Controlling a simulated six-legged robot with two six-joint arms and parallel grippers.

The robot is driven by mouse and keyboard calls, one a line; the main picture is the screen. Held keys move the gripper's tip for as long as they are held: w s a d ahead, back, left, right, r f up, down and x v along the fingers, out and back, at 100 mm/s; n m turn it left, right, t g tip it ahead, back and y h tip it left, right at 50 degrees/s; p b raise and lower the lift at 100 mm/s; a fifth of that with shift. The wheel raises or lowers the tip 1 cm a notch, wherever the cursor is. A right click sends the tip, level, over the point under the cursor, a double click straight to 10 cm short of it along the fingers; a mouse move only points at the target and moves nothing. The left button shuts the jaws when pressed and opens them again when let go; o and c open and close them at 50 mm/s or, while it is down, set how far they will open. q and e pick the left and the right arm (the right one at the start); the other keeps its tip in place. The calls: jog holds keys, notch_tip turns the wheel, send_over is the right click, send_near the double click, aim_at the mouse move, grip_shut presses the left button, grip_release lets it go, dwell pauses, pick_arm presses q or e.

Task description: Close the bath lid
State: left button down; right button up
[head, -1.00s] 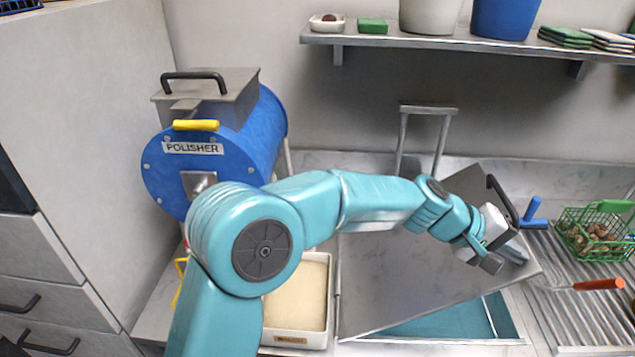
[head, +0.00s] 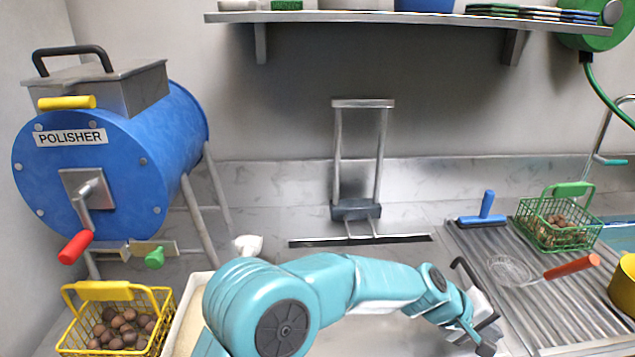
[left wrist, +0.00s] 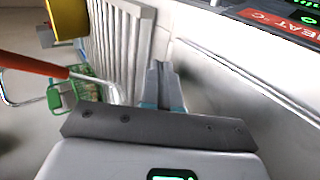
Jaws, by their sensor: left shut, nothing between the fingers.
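The bath lid (head: 375,337) is a grey metal plate at the bottom of the head view. My left arm covers much of it, and its near part is cut off by the frame. I cannot tell how far the lid is tilted. In the left wrist view the shut fingers (left wrist: 161,88) point along a pale grey surface. My right gripper is not in view.
The blue polisher (head: 95,175) stands at left, above a yellow basket of chestnuts (head: 115,330). At right, a ribbed drainboard (head: 500,250) holds a blue squeegee (head: 485,208), a green basket (head: 560,225) and a red-handled skimmer (head: 570,266). A metal frame (head: 380,150) stands behind.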

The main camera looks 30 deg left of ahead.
pick_arm(q)
jog(key=shift+f+b, duration=0.3)
jog(key=shift+f, duration=0.4)
jog(key=shift+s+f, duration=0.1)
jog(key=shift+s, duration=0.05)
jog(key=shift+f, duration=0.15)
jog(key=r+p, duration=0.2)
jog(key=r, duration=0.1)
jog(key=r+p, duration=0.2)
jog(key=r, duration=0.1)
jog(key=shift+w+a, duration=0.15)
jog(key=shift+w, duration=0.05)
notch_tip(320, 180, up, 9)
jog(key=p, duration=0.2)
